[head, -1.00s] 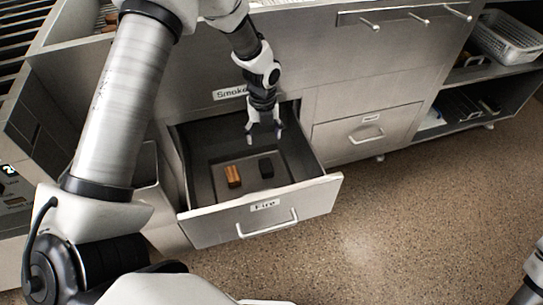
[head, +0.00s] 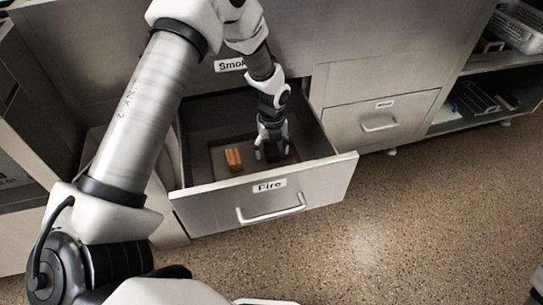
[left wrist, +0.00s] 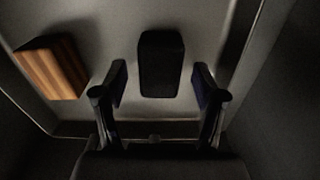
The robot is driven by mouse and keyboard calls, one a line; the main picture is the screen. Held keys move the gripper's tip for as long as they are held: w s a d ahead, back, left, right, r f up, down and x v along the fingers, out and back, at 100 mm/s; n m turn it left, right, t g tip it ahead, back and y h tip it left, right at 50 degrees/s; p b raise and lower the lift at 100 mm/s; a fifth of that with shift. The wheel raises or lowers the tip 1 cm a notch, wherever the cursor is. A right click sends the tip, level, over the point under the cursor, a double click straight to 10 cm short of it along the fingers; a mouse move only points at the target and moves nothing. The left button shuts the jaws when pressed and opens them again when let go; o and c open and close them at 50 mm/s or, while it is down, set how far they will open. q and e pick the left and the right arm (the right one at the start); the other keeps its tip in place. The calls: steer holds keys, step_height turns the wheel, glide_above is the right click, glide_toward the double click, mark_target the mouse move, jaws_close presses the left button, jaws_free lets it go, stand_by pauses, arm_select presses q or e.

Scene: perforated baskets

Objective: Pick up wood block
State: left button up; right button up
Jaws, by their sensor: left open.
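The wood block (head: 233,159), brown with striped grain, lies on the floor of the open drawer labelled "Fire". It also shows at the left in the left wrist view (left wrist: 50,68). A dark block (left wrist: 161,62) lies to its right on the drawer floor. My left gripper (head: 271,153) is down inside the drawer, to the right of the wood block and over the dark block. In the left wrist view its open fingers (left wrist: 158,90) stand on either side of the near end of the dark block. I cannot tell whether they touch it. My right gripper is not in view.
The drawer front (head: 265,203) and its walls surround my left gripper. A shut drawer (head: 381,118) is to the right. An open shelf (head: 480,105) and a perforated basket (head: 518,28) are at the far right. The speckled floor in front is clear.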

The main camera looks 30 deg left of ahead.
arm_select(q)
steer(key=shift+f, duration=0.2)
steer(key=c, duration=1.2)
steer(key=shift+c, duration=0.2)
